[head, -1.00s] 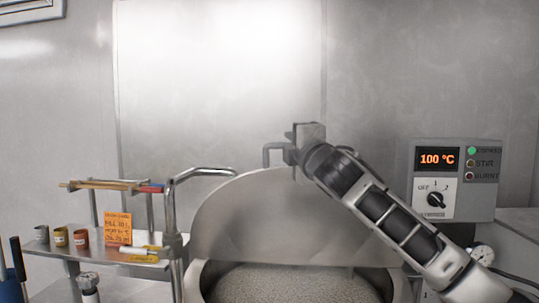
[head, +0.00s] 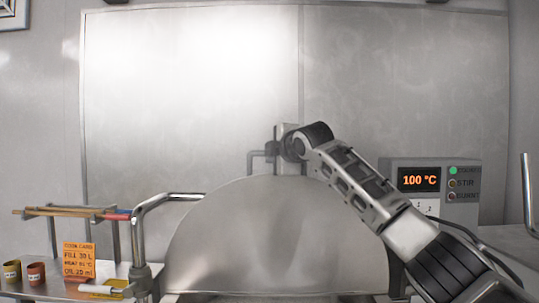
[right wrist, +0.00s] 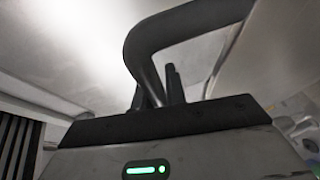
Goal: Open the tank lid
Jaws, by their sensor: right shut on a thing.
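The tank lid (head: 270,235) is a grey metal half-disc shape, standing raised and steeply tilted at the lower middle of the head view. Its bent handle (head: 254,161) shows above the top edge. My right gripper (head: 274,152) is shut on this handle, behind the lid's upper edge. In the right wrist view the curved handle bar (right wrist: 185,28) runs down to the fingers of my right gripper (right wrist: 172,82). The tank below the lid is almost wholly cut off by the bottom of the head view. My left gripper is not in view.
A control box (head: 425,190) reading 100 °C stands on the right. A bent metal pipe (head: 160,203) is left of the lid. A shelf with small cups (head: 36,273) and an orange card (head: 78,259) is at far left. A plain metal wall stands behind.

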